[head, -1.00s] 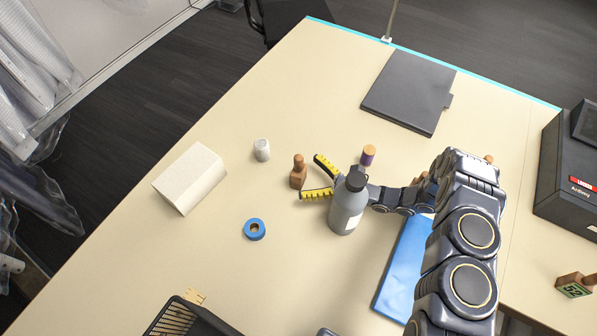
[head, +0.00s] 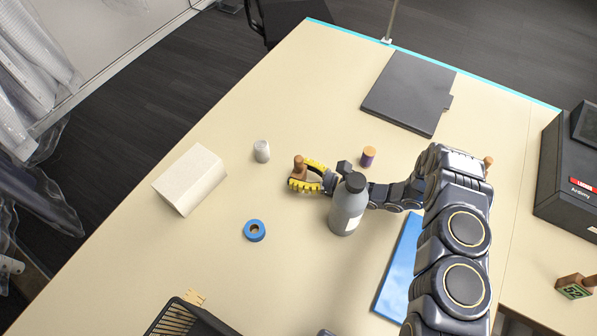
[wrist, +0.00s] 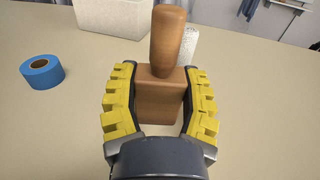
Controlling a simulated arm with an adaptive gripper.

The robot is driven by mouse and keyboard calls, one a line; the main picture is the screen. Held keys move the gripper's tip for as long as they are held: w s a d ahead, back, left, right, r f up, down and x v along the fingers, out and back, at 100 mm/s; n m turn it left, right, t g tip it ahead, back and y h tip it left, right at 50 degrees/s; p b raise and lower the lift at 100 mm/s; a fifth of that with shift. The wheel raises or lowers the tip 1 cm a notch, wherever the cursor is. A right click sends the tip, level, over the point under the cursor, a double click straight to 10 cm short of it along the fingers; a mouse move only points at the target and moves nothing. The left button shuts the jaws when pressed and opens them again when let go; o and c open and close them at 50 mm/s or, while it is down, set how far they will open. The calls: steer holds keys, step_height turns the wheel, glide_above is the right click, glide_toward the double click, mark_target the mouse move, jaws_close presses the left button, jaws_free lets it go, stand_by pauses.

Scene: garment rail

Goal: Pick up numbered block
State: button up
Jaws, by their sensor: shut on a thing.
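A brown wooden block with an upright rounded handle (head: 299,162) stands near the middle of the table. My gripper (head: 300,175) has its yellow ridged fingers closed on both sides of the block's base. In the wrist view, the wooden block (wrist: 158,100) sits between the two fingers (wrist: 158,74), its handle pointing up. No number shows on its visible faces. Another wooden block, marked 52 on a green face (head: 574,288), lies at the far right, apart from my gripper.
A grey bottle (head: 347,206) stands close in front of my wrist. A white cup (head: 261,151), a white box (head: 190,180), blue tape (head: 254,230) and a purple cylinder with a wooden top (head: 368,156) are nearby.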

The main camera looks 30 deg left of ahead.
step_height(320, 180, up, 18)
steer(key=w+d+f+m+t, duration=0.2)
steer(key=w+d+m+t, duration=0.45)
steer(key=d, duration=0.55)
steer(key=w+d+f+m+t+h, duration=0.1)
steer(key=d+m+t+h, duration=0.3)
steer(key=d, duration=1.1)
steer(key=w+d+f+m+t+h, duration=0.1)
steer(key=d+f+m+t+h, duration=0.3)
steer(key=d+t, duration=0.5)
steer(key=d+h, duration=0.1)
steer(key=d, duration=0.5)
steer(key=shift+w+d+f+h, duration=0.2)
steer(key=shift+w+d+h, duration=0.1)
steer(key=shift+w+h, duration=0.1)
steer(key=s+d+m+h, duration=0.1)
steer(key=s+d+h, duration=0.1)
steer(key=d, duration=0.2)
steer(key=s+d+f+m+t+h, duration=0.1)
steer(key=s+d+m+h, duration=0.1)
steer(key=d+h, duration=0.1)
steer(key=s+d+f+m+h, duration=0.1)
steer(key=s+d+m+h, duration=0.1)
steer(key=d, duration=0.4)
steer(key=shift+s+f+m+t+h, duration=0.15)
steer(key=shift+s+m+t+h, duration=0.15)
steer(key=shift+s+h, duration=0.2)
steer(key=shift+f, duration=4)
